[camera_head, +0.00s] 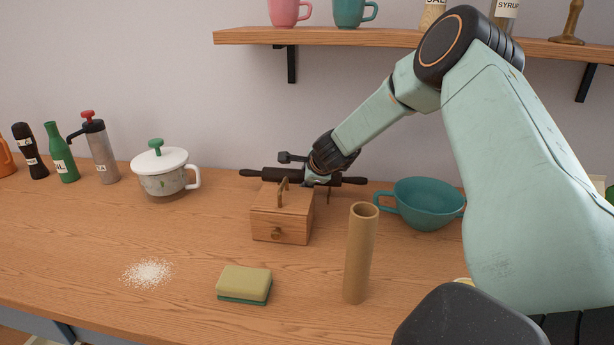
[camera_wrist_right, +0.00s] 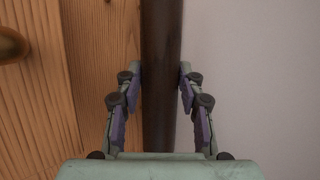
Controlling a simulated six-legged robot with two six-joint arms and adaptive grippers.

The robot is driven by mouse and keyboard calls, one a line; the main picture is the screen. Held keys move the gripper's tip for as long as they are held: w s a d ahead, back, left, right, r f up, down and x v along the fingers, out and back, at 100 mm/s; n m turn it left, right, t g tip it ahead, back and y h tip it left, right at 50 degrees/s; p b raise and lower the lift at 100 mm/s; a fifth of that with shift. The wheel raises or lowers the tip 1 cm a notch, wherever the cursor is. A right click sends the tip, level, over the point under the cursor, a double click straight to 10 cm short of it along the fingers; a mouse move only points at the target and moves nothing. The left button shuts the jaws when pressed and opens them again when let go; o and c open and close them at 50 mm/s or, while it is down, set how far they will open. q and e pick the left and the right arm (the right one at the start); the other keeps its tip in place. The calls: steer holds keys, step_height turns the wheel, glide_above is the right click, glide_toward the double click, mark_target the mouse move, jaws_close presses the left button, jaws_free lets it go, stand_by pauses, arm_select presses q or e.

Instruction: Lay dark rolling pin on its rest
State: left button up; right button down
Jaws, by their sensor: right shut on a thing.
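The dark rolling pin (camera_head: 265,176) lies level from left to right near the wall, behind a wooden box, in the head view. Its dark handles show at both ends. My right gripper (camera_head: 316,179) is at the pin's middle, right of centre. In the right wrist view the fingers (camera_wrist_right: 160,78) are shut on the dark rolling pin (camera_wrist_right: 161,35), one on each side. I cannot clearly make out the pin's rest; the box and gripper hide the area under the pin. I cannot tell whether the pin touches anything below. My left gripper is out of view.
The wooden box (camera_head: 283,225) stands right in front of the pin. A teal bowl (camera_head: 428,208) is to the right, a cardboard tube (camera_head: 359,255) and sponge (camera_head: 244,283) in front. A lidded white pot (camera_head: 163,178) stands left. A shelf (camera_head: 380,37) hangs above.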

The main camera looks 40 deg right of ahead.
steer(key=shift+f, duration=0.3)
steer(key=shift+s+r, duration=0.25)
steer(key=shift+r, duration=0.05)
steer(key=c, duration=1.2)
jaws_free()
steer(key=shift+a, duration=0.1)
steer(key=o, duration=0.4)
steer(key=shift+w+f, duration=0.2)
steer(key=shift+o, duration=0.3)
steer(key=shift+s+r, duration=0.1)
steer(key=shift+s, duration=0.05)
steer(key=shift+r+p, duration=4.4)
steer(key=shift+r, duration=0.1)
